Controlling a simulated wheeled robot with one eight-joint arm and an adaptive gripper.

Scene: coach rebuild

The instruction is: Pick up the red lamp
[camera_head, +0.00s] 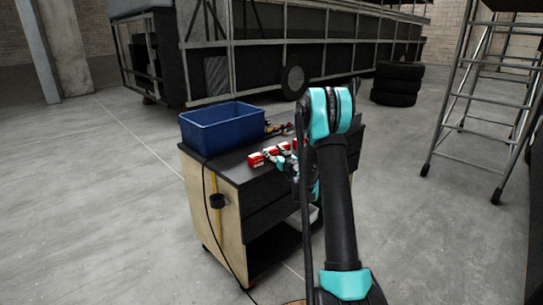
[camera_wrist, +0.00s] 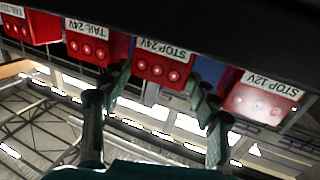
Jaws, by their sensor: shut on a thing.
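Several red lamps with white labels lie on the dark top of a cart in the wrist view, which looks upside down. The one labelled STOP 24V (camera_wrist: 163,69) sits between the two fingers of my gripper (camera_wrist: 160,88), which is shut on it. Beside it are red lamps labelled TAIL 24V (camera_wrist: 98,44) and STOP 12V (camera_wrist: 262,100), and another TAIL lamp (camera_wrist: 32,25) at the left edge. In the head view, red lamps (camera_head: 256,160) show on the cart, partly hidden by my arm. I cannot tell whether the held lamp touches the cart top.
The cart (camera_head: 228,190) carries a blue bin (camera_head: 222,128) at its left and small items (camera_head: 278,128) at the back. A tyre stack (camera_head: 397,84) and a ladder (camera_head: 480,110) stand right. A bus frame (camera_head: 250,60) is behind. Floor at left is clear.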

